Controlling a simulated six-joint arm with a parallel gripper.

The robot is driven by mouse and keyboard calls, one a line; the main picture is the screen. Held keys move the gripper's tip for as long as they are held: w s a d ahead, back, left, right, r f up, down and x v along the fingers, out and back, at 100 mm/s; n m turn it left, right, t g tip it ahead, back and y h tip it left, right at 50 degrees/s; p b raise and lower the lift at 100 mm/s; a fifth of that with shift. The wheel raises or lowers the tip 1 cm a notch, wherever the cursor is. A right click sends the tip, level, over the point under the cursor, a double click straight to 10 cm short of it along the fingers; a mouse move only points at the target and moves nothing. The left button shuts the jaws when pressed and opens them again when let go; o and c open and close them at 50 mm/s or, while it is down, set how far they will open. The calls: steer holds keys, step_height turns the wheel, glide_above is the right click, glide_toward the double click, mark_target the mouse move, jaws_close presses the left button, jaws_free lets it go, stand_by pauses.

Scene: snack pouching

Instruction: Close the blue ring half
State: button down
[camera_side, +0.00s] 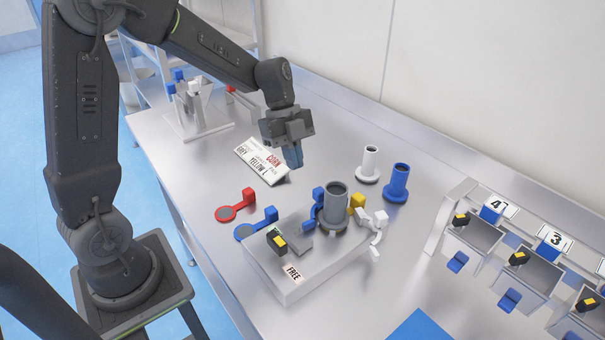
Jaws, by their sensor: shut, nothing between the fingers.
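The blue ring half (314,213) is at the left side of a grey upright cylinder (337,207) on the metal fixture box (300,283). A blue block stands up from it. It sits close to the cylinder; I cannot tell whether it touches. A white ring half (376,237) on the right side is swung out, apart from the cylinder. A yellow block (357,202) is between the white half and the cylinder. My gripper (294,158) is shut and empty, pointing down above the table, behind and left of the cylinder.
Red (229,212) and blue (245,229) handled discs lie left of the fixture. White (369,164) and blue (397,182) tubes stand at the back right. Numbered bins (470,236) line the right. A FREE label (293,274) marks the fixture.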

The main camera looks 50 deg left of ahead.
steer(key=v, duration=0.7)
steer(key=h, duration=0.5)
glide_toward(313, 193)
step_height(313, 193, down, 5)
steer(key=d, duration=0.3)
steer(key=shift+w+d+f, duration=0.1)
steer(key=shift+w+f, duration=0.05)
steer(key=shift+w, duration=0.15)
steer(key=shift+d, duration=0.6)
